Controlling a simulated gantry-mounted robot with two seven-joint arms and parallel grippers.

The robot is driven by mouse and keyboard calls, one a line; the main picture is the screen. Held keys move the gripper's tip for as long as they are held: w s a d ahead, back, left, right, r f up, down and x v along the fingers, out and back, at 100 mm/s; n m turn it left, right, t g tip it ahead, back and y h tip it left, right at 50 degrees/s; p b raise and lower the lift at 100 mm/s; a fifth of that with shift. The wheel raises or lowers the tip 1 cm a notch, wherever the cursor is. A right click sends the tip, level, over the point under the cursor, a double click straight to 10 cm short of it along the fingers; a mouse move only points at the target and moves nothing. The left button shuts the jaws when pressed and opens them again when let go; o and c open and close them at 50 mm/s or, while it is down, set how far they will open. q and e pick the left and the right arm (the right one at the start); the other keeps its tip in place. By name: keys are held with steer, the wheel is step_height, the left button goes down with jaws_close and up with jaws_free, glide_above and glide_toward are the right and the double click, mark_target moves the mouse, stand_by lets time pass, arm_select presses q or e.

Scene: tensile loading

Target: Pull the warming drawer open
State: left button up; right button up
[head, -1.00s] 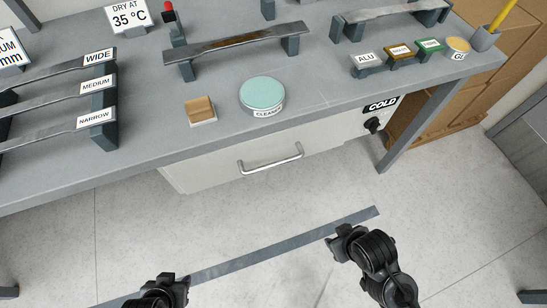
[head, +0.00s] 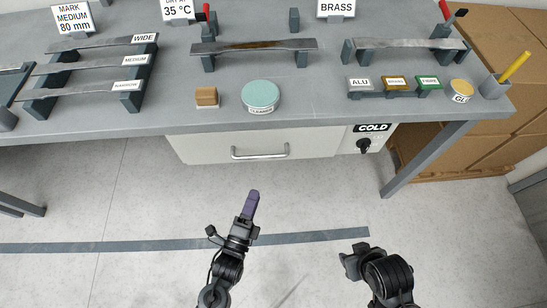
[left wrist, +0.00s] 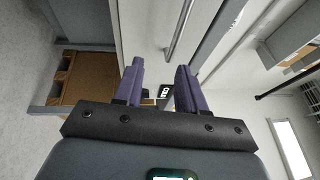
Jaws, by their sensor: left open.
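The warming drawer (head: 200,150) is a pale front under the grey bench, flush and closed in the head view. Its silver bar handle (head: 260,154) runs across the front; the bar also shows in the left wrist view (left wrist: 180,28), beyond the fingertips. My left gripper (head: 253,196) points toward the drawer from below the handle in the picture, apart from it. In the left wrist view its two purple fingers (left wrist: 159,68) are spread with nothing between them touching. My right arm (head: 385,275) shows at the lower right; its fingers are hidden.
A dial (head: 364,146) and a COLD label (head: 372,128) sit right of the drawer. A bench leg (head: 430,160) and cardboard boxes (head: 460,145) stand farther right. The benchtop (head: 320,105) holds specimens and small labelled items. The floor before the drawer is clear.

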mark_target(262, 156)
arm_select(q)
steer(key=w+d+r+b, duration=0.1)
steer(key=w, duration=0.3)
steer(key=w+d+r+b, duration=0.1)
steer(key=w+r, duration=0.1)
steer(key=w, duration=0.1)
steer(key=w+d+r+b, duration=0.1)
steer(key=w, duration=0.3)
steer(key=shift+w+r, duration=0.25)
steer(key=shift+w, duration=0.05)
steer(key=shift+w+d, duration=0.1)
steer(key=shift+d, duration=0.15)
arm_select(e)
steer(key=f, duration=0.1)
steer(key=a+f, duration=0.1)
steer(key=shift+w+f, duration=0.3)
steer(key=shift+f, duration=0.05)
arm_select(q)
steer(key=shift+a, duration=0.1)
steer(key=shift+c, duration=0.3)
jaws_close()
arm_select(e)
steer(key=shift+w+a, duration=0.1)
steer(key=shift+a, duration=0.05)
